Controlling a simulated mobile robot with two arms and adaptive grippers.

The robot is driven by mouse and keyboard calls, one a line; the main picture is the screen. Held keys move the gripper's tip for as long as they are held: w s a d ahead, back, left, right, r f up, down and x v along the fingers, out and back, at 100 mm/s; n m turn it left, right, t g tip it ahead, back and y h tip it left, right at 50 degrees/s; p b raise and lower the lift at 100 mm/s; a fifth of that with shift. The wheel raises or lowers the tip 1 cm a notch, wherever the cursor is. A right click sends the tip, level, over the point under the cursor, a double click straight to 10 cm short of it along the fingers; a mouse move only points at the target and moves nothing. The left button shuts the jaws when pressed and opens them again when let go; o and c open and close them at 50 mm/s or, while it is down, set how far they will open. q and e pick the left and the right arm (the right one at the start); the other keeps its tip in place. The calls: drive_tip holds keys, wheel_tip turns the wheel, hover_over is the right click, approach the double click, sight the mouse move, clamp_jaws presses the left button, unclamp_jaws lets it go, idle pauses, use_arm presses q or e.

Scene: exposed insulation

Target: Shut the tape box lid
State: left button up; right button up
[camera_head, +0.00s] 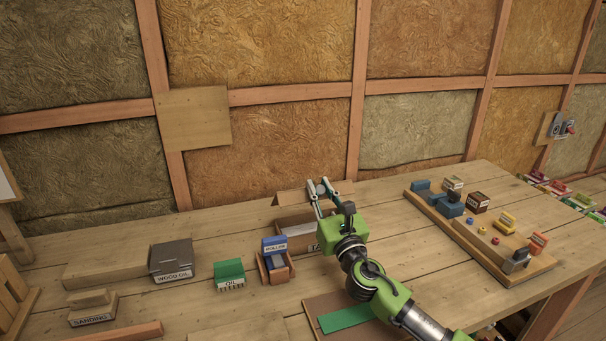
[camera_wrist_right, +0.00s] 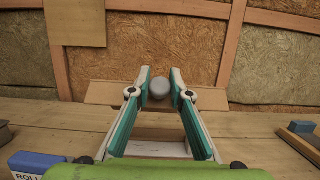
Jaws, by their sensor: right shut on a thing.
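The tape box (camera_head: 296,240) stands on the workbench, its front label partly hidden by my right arm. Its brown lid (camera_head: 344,187) is raised at the back, tilted up and away from the box opening. The lid also shows in the right wrist view (camera_wrist_right: 108,93) as a wide panel behind my fingers. My right gripper (camera_head: 320,186) is above the box, its fingers closed on a grey round knob (camera_wrist_right: 158,89) in front of the lid. I cannot tell how the knob joins the lid. My left gripper is not in view.
Left of the box are a small open box with a blue roller pack (camera_head: 275,244), a green oil box (camera_head: 229,271) and a grey wood oil box (camera_head: 172,259). A wooden board (camera_head: 437,221) with several small blocks lies at the right. The insulated wall is behind.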

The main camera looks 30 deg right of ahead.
drive_tip(key=shift+s+f, duration=0.2)
drive_tip(key=shift+c, duration=0.2)
drive_tip(key=shift+o, duration=0.2)
drive_tip(key=shift+s+a+f+b, duration=0.25)
drive_tip(key=shift+s+f+b, duration=0.3)
drive_tip(key=shift+s+f, duration=0.2)
drive_tip(key=shift+c, duration=0.2)
drive_tip(key=o, duration=0.8)
drive_tip(key=shift+o, duration=0.2)
